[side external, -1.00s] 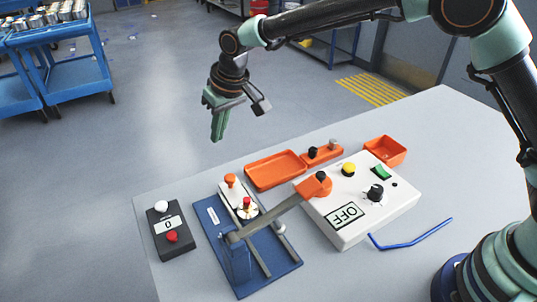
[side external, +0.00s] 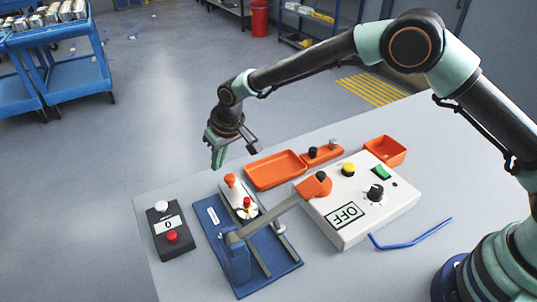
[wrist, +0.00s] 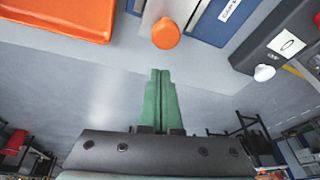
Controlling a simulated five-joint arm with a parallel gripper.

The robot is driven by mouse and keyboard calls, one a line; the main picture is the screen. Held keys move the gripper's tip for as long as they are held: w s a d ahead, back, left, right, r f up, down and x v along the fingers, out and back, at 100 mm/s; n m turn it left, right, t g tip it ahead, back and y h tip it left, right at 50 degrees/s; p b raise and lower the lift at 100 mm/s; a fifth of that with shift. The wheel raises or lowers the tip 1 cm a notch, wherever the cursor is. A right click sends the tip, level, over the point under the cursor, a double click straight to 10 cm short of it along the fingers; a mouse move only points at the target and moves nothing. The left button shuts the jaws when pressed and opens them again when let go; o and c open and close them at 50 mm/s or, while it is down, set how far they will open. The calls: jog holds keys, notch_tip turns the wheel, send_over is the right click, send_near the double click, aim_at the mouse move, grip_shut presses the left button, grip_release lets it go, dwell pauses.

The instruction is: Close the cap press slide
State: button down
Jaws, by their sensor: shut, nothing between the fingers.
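The cap press is a blue base (side external: 214,222) with rails, a pale slide (side external: 238,195) and a grey lever (side external: 275,214) with an orange end. An orange knob (side external: 230,179) stands on the slide's far end; it also shows in the wrist view (wrist: 165,33). A part with a red top (side external: 247,202) sits on the slide. My gripper (side external: 217,160) is shut and empty, fingers down, just beyond the orange knob and above it, apart from it. In the wrist view its green fingers (wrist: 160,85) are together, pointing toward the knob.
A dark counter box (side external: 171,236) with white and red buttons stands left of the press. A white control box (side external: 350,217) marked OFF stands right. An orange tray (side external: 276,170), an orange bin (side external: 385,151) and a blue bent rod (side external: 411,236) lie around.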

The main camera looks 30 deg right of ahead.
aim_at(228, 184)
jog(key=shift+s+d, duration=0.15)
jog(key=shift+s, duration=0.45)
jog(key=shift+s+d, duration=0.15)
jog(key=shift+s, duration=0.45)
jog(key=shift+s, duration=0.1)
jog(key=shift+s, duration=1.9)
